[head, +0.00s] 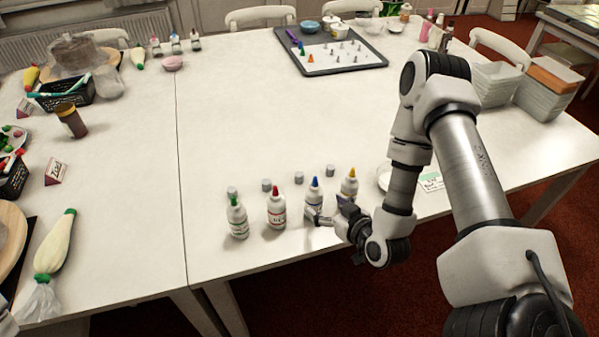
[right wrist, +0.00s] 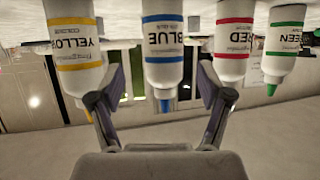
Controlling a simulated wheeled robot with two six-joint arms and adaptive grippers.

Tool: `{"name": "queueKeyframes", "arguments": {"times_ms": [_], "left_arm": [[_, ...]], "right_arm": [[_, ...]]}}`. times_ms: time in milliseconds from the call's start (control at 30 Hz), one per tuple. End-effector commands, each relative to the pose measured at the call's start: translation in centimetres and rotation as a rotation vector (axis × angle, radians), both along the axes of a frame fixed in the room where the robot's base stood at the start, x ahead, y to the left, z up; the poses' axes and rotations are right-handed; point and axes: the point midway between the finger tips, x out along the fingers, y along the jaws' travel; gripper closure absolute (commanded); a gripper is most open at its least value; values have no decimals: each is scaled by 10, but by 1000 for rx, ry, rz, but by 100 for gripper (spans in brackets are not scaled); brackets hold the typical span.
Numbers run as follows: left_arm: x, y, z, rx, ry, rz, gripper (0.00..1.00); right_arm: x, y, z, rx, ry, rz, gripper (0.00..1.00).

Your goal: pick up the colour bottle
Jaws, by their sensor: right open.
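Several white colour bottles with coloured nozzles stand in a row near the table's front edge: green (head: 237,219), red (head: 276,210), blue (head: 313,200) and yellow (head: 349,188). My right gripper (head: 328,211) is open, low at the front of the row by the blue bottle. The right wrist view is upside down. There the blue bottle (right wrist: 162,50) lies ahead between the open fingers of the right gripper (right wrist: 160,97). The yellow bottle (right wrist: 75,45) and red bottle (right wrist: 234,45) are close beside the fingers. Contact cannot be told. My left gripper is not in view.
Small grey caps (head: 267,185) stand behind the bottles. A dark tray (head: 345,67) with piping tips is at the back. A white dish (head: 384,182) and stacked bins (head: 545,90) are to the right. The table's middle is clear.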

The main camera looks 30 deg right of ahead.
Motion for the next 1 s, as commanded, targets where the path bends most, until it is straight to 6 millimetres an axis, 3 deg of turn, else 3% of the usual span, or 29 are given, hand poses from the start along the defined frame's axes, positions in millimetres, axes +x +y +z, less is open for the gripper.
{"name": "queueKeyframes", "arguments": {"times_ms": [467,700,733,867,1000], "left_arm": [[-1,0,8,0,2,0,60],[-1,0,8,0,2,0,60],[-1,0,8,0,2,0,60],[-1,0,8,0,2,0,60],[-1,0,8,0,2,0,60]], "right_arm": [[61,4,-36,-1,-1,2,22],[66,4,-39,1,2,1,22],[66,4,-39,1,2,1,25],[66,4,-39,0,2,1,65],[66,4,-39,0,3,0,67]]}}
